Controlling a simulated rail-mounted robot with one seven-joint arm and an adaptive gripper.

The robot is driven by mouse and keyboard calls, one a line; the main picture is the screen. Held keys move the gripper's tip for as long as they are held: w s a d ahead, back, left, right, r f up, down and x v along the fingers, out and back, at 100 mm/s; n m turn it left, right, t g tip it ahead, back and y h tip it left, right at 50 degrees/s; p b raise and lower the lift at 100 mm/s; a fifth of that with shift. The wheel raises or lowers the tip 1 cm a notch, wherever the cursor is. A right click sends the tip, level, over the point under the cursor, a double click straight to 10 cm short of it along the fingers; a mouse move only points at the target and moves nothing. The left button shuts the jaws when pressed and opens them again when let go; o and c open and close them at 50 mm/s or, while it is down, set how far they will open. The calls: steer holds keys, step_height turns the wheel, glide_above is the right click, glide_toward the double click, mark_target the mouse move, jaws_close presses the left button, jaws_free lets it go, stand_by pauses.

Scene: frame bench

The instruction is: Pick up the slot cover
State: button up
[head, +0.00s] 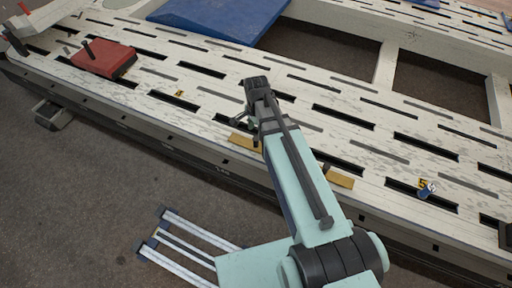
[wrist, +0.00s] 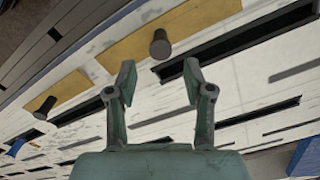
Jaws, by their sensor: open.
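Two flat yellow plates with dark round knobs, which look like slot covers, lie along the near edge of the pale slotted bench. One slot cover (wrist: 205,20) is at the top of the wrist view, with its knob standing up. It also shows in the head view (head: 241,142), partly behind my arm. The other slot cover (wrist: 66,91) is at the left of the wrist view and right of my arm in the head view (head: 341,179). My gripper (wrist: 158,80) is open and empty above the bench. Its fingers are apart from both covers.
The slotted bench (head: 215,110) has several dark open slots. A red block (head: 103,60) with a dark handle sits at the far left. A blue panel (head: 222,15) lies at the back. A small blue piece (head: 425,192) stands by a yellow mark at the right.

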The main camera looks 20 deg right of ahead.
mark_target(256, 139)
step_height(256, 139, down, 9)
steer(key=shift+f+b, duration=0.1)
steer(key=shift+b, duration=0.6)
jaws_close()
